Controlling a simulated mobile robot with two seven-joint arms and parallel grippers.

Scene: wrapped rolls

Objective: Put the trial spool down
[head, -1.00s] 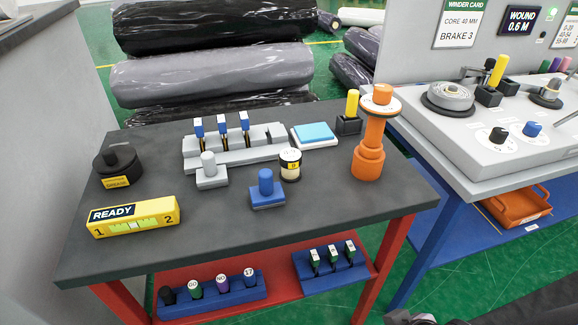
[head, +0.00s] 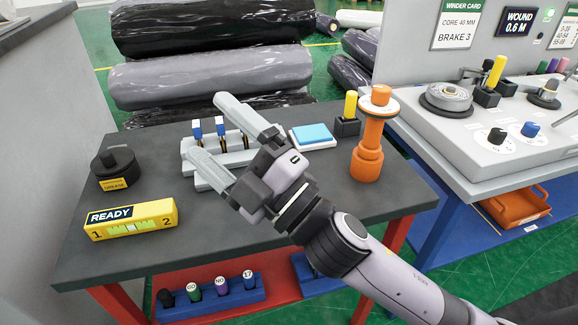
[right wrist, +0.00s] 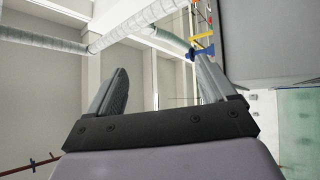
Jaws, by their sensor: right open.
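No thing in view is marked as the trial spool, and I cannot tell which it is. An orange stand (head: 368,150) with a pale flange and orange top stands upright at the table's right side. A grey wound roll (head: 446,97) sits on the winder. My right gripper (head: 207,125) is open above the dark table (head: 130,240), its fingers pointing up-left. In the right wrist view nothing is between its fingers (right wrist: 160,95). My left gripper is out of view.
A yellow READY gauge (head: 132,220) and a black round pot (head: 116,167) stand at the table's left. A blue pad (head: 312,134) and a yellow-handled tool (head: 350,105) are at the back right.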

